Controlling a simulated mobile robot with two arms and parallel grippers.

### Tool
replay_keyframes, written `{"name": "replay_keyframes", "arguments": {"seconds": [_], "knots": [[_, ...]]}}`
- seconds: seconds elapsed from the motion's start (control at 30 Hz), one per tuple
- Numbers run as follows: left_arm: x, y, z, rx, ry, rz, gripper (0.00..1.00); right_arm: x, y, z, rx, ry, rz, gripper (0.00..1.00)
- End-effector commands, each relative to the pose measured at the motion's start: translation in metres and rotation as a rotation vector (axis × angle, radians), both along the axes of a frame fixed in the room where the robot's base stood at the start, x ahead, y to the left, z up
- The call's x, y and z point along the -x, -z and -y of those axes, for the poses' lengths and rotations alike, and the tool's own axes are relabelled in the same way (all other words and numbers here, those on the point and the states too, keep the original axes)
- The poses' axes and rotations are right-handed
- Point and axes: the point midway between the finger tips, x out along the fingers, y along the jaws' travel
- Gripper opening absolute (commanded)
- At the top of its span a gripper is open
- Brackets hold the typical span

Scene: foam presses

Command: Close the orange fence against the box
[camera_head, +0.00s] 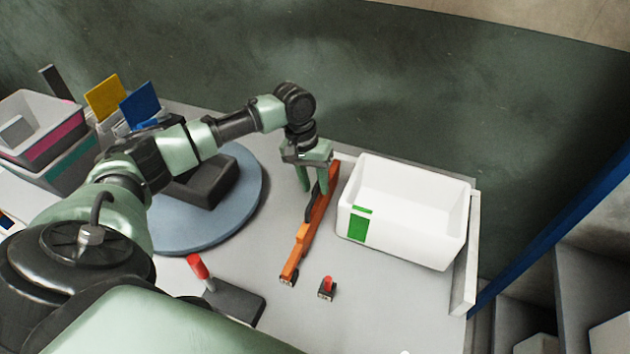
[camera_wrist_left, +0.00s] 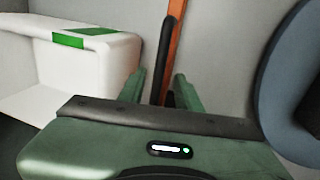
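The orange fence (camera_head: 305,238) is a long narrow bar on the light grey table, left of the white box (camera_head: 400,225). A narrow strip of table shows between them. The box is open-topped and has a green mark on its near side. A black handle (camera_wrist_left: 168,45) runs along the fence. My left gripper (camera_head: 314,188) points down over the far part of the fence. In the left wrist view its fingers (camera_wrist_left: 158,92) are apart, with the handle and fence between them and gaps showing. The fence also shows there (camera_wrist_left: 176,50). My right gripper is not in view.
A small block with a red button (camera_head: 327,288) stands near the fence's near end. A red-handled lever (camera_head: 198,266) is left of it. A blue-grey round plate (camera_head: 245,205) carries a dark block. A white ledge (camera_head: 466,265) borders the box's right side.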

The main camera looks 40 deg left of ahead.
Motion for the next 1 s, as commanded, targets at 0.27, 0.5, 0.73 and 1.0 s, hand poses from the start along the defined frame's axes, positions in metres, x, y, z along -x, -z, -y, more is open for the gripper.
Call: {"name": "replay_keyframes", "arguments": {"seconds": [0.27, 0.5, 0.73, 1.0], "knots": [[0.000, 0.003, 0.001, 0.000, 0.001, 0.001, 0.34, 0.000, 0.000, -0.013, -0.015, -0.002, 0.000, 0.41], [0.000, 0.003, 0.001, 0.001, 0.001, 0.001, 0.00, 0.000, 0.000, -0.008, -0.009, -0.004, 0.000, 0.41], [0.000, 0.002, 0.001, 0.000, 0.001, 0.002, 0.00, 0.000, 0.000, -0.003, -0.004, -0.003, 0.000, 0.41], [-0.001, 0.002, 0.001, 0.000, 0.001, 0.002, 0.00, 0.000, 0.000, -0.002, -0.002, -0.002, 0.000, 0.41]]}}
